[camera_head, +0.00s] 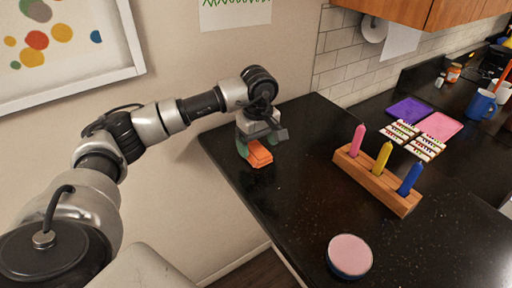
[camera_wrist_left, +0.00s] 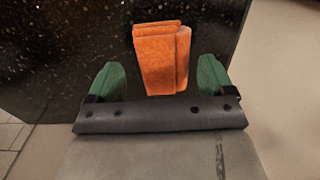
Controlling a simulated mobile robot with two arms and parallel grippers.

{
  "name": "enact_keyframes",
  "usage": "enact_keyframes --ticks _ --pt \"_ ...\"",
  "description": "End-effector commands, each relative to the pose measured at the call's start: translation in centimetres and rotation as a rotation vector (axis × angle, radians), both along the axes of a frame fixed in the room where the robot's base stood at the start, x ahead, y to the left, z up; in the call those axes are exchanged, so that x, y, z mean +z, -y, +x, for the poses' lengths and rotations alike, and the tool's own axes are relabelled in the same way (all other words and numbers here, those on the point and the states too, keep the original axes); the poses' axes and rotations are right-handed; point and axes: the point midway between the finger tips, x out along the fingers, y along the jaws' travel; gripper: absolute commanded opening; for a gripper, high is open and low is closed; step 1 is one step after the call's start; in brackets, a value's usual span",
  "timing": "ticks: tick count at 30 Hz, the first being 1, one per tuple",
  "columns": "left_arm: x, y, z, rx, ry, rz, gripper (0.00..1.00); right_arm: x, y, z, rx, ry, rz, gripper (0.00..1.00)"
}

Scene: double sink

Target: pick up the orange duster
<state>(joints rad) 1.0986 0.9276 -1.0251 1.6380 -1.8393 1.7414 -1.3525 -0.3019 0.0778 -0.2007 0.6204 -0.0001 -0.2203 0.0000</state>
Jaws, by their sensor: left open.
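The orange duster (camera_head: 259,154) lies on the black counter close to its left end. My left gripper (camera_head: 257,150) is directly over it, pointing down. In the left wrist view the duster (camera_wrist_left: 162,58) shows between the two green fingertips of the left gripper (camera_wrist_left: 158,80), with a gap on each side. The left gripper is open and holds nothing. Whether the fingertips reach down beside the duster or stay above it is hard to tell. My right gripper is not in view.
A wooden block with pink, yellow and blue candle-like sticks (camera_head: 376,180) stands right of the duster. A round pink-topped container (camera_head: 349,256) is near the front. Purple (camera_head: 409,110) and pink (camera_head: 440,126) boards lie further back. The counter between duster and block is clear.

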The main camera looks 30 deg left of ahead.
Motion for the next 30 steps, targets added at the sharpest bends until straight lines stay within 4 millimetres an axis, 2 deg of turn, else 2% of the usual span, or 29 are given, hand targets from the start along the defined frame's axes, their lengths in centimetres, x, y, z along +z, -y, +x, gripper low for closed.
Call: enact_keyframes --ticks 1,6,14,24,30 --pt "-0.3 0.0 0.0 0.000 -0.004 0.001 0.83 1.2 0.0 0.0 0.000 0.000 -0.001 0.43" --pt "-2.4 0.0 0.1 0.001 -0.001 0.000 0.83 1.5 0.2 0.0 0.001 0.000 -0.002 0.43" --pt "-2.8 0.0 0.1 0.000 0.001 0.001 0.83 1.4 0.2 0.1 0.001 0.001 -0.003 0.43" --pt "-2.8 0.0 0.1 0.000 0.001 0.000 0.31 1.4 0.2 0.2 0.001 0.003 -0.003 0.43" --pt "-2.7 0.0 0.1 0.000 0.001 0.000 0.30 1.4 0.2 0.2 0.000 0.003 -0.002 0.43"
